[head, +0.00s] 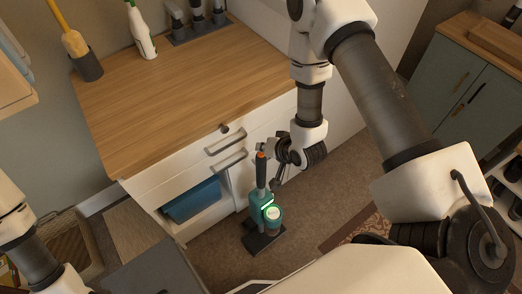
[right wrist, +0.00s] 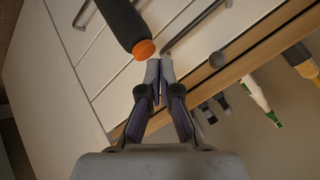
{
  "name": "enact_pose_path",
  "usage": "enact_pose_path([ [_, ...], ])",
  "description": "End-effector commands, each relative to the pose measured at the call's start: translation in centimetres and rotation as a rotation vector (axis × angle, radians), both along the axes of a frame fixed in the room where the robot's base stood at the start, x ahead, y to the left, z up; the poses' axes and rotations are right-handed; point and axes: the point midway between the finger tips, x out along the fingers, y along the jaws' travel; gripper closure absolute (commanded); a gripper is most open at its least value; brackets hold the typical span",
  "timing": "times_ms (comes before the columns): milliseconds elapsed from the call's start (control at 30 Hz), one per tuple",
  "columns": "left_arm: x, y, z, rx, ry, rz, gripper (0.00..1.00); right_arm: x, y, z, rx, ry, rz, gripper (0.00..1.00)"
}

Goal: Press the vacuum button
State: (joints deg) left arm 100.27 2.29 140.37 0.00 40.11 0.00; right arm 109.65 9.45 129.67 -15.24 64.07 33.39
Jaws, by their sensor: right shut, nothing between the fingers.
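A teal upright vacuum (head: 255,212) with a lit green panel stands on the carpet in front of the white drawers. Its dark handle ends in an orange tip (head: 261,155). In the right wrist view the black handle (right wrist: 118,20) and its round orange end (right wrist: 143,48) show just left of my fingertips. My right gripper (head: 268,146) is beside the handle's top in the head view. The right wrist view shows its fingers (right wrist: 160,64) closed together and empty; I cannot tell whether they touch the orange end. My left arm shows at the lower left, its gripper out of frame.
A wooden-topped white drawer unit (head: 180,85) stands behind the vacuum, with protruding handles (head: 225,143) near my right gripper. A spray bottle (head: 141,30) and a brush in a holder (head: 86,65) stand on top.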

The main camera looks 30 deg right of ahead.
Motion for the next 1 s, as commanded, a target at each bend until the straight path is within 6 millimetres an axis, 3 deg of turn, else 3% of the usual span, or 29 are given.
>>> enact_pose_path([
  [167, 0.0, 0.0, 0.2, 0.000, 0.000, 0.000, 0.59, 0.0, 0.0, 0.2, 0.000, 0.000, 0.000, 1.00],
  [667, 0.0, 0.0, 4.7, 0.000, 0.000, 0.000, 0.59, 0.0, 0.0, 6.0, 0.000, 0.000, 0.000, 1.00],
  [1000, 0.0, 0.0, 4.5, 0.000, 0.000, 0.000, 0.59, 0.0, 0.0, 5.9, -0.003, -0.001, 0.003, 1.00],
])
